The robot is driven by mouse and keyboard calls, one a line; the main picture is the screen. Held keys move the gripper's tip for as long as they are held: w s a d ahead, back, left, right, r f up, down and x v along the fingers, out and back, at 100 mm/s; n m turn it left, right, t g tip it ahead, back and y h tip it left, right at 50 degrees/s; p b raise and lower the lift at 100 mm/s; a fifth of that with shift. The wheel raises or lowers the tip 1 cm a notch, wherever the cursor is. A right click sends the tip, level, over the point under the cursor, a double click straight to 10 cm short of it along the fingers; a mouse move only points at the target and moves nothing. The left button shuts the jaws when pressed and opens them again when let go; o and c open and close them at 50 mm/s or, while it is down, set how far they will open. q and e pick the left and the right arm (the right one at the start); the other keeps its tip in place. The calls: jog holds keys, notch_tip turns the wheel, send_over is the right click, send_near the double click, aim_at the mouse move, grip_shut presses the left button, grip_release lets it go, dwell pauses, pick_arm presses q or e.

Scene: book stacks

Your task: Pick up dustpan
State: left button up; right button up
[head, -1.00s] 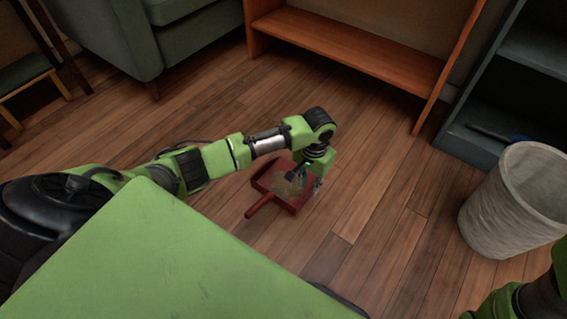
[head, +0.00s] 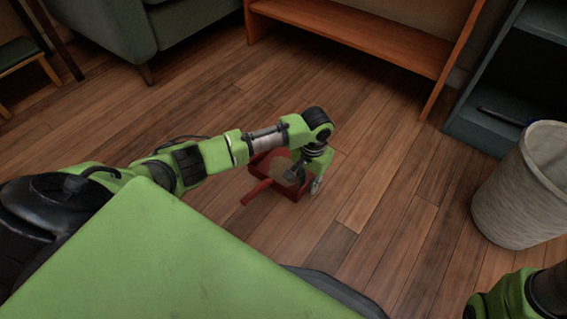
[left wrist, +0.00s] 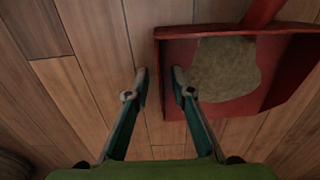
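The red dustpan (head: 256,191) lies on the wooden floor in the head view, its handle pointing to the lower left. A tan-grey patch (left wrist: 225,70) lies inside the pan. My left gripper (head: 308,184) is at the pan's right side, and the arm hides part of the pan. In the left wrist view, the left gripper (left wrist: 159,86) is open, with its two fingers apart. The dustpan's side wall (left wrist: 159,75) runs between the fingertips: one finger is over the floor, the other over the pan's inside. Contact cannot be told. My right gripper is out of view.
A pale waste bin (head: 521,190) stands at the right. A dark shelf (head: 485,128) and an orange-brown wooden shelf (head: 350,38) stand at the back. A green armchair (head: 115,38) is at the upper left. The floor around the dustpan is clear.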

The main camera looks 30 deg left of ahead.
pick_arm(q)
grip_shut()
jog(key=shift+r, duration=0.1)
